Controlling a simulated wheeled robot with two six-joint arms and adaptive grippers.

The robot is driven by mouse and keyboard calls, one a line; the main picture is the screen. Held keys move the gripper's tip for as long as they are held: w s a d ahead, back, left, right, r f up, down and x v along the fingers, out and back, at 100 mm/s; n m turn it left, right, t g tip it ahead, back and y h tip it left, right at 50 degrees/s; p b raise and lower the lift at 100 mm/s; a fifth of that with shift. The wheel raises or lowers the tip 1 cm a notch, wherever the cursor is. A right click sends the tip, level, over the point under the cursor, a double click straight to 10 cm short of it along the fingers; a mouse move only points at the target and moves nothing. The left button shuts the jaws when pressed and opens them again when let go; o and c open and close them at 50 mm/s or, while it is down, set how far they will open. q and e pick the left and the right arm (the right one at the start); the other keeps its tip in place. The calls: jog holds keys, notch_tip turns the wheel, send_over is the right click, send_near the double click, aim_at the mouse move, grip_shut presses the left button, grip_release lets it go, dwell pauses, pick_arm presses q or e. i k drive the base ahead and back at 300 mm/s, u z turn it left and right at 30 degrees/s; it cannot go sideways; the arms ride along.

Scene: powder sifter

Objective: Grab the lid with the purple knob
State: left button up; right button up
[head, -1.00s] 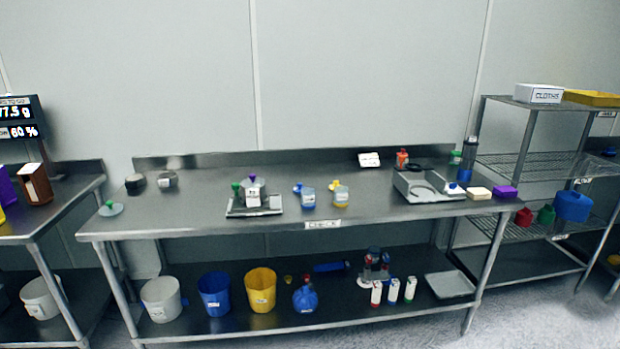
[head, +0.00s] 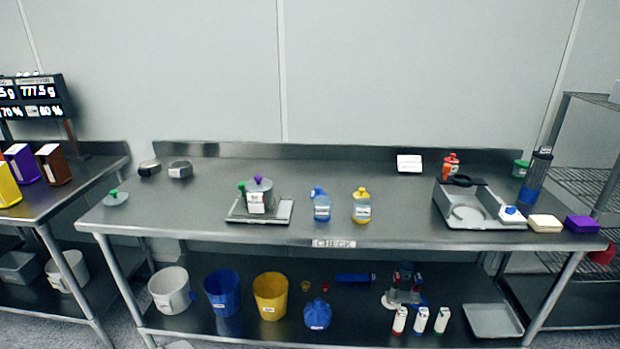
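A grey canister (head: 262,200) with a white label stands on a flat scale (head: 284,211) on the steel table. The lid's purple knob (head: 257,176) shows on top of the canister. A green knob (head: 241,187) shows just left of the canister. A separate grey disc-like lid with a green knob (head: 115,198) lies at the table's left end. Neither of my grippers is in view.
The steel table (head: 150,222) has free room left of the scale. Right of the scale stand a blue-capped bottle (head: 321,207), a yellow-capped bottle (head: 361,208) and a grey tray (head: 450,214). Several buckets, including a yellow one (head: 270,297), stand on the lower shelf.

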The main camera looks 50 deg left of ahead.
aim_at(258, 183)
jog(key=u, duration=0.25)
jog(key=i, duration=0.9)
jog(key=u, duration=0.6)
